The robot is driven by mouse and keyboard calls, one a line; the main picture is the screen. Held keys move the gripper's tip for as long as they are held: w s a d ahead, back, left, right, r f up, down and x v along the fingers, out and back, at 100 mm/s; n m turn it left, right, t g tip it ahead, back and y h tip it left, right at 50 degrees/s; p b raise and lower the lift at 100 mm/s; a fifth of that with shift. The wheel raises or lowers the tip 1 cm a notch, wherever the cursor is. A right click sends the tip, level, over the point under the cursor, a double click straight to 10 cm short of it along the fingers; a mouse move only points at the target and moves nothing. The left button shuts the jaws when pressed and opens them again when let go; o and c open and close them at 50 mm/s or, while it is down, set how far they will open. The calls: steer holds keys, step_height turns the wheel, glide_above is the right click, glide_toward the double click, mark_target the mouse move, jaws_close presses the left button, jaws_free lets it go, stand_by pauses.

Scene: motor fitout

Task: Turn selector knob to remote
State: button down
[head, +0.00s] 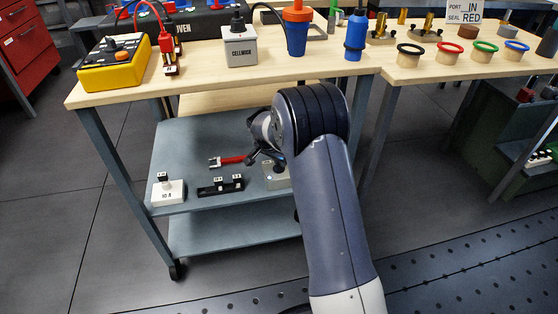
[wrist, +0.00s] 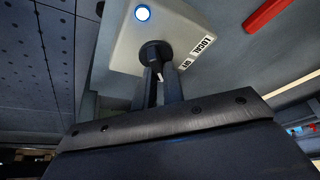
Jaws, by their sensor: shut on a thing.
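The selector knob (wrist: 155,53) is black and round with a white pointer mark. It sits on a pale grey box (wrist: 118,45) with a lit white-blue lamp (wrist: 142,13) and a label reading LOCAL (wrist: 203,45), with a second, unclear word beside it. My gripper (wrist: 161,82) is shut on the knob, one finger on each side, with the pointer mark showing between them. In the head view the box (head: 277,177) stands on the cart's middle shelf, partly hidden by my arm. My gripper (head: 262,158) is small and partly hidden there.
A red-handled tool (head: 232,161) lies on the shelf (head: 205,140) close to the box. A black block (head: 221,187) and a white switch box (head: 168,191) stand to the left. The wooden top (head: 215,72) overhangs the shelf.

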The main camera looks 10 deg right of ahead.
steer(key=c, duration=1.5)
jaws_free()
steer(key=p+v, duration=0.2)
steer(key=v, duration=0.5)
steer(key=shift+r+p, duration=0.2)
steer(key=shift+p, duration=0.1)
steer(key=shift+f, duration=0.1)
steer(key=b+x, duration=0.3)
steer(key=x, duration=0.4)
steer(key=shift+f, duration=0.25)
steer(key=shift+r+p, duration=0.2)
steer(key=shift+p, duration=0.2)
steer(key=shift+n, duration=0.6)
steer(key=shift+f, duration=0.1)
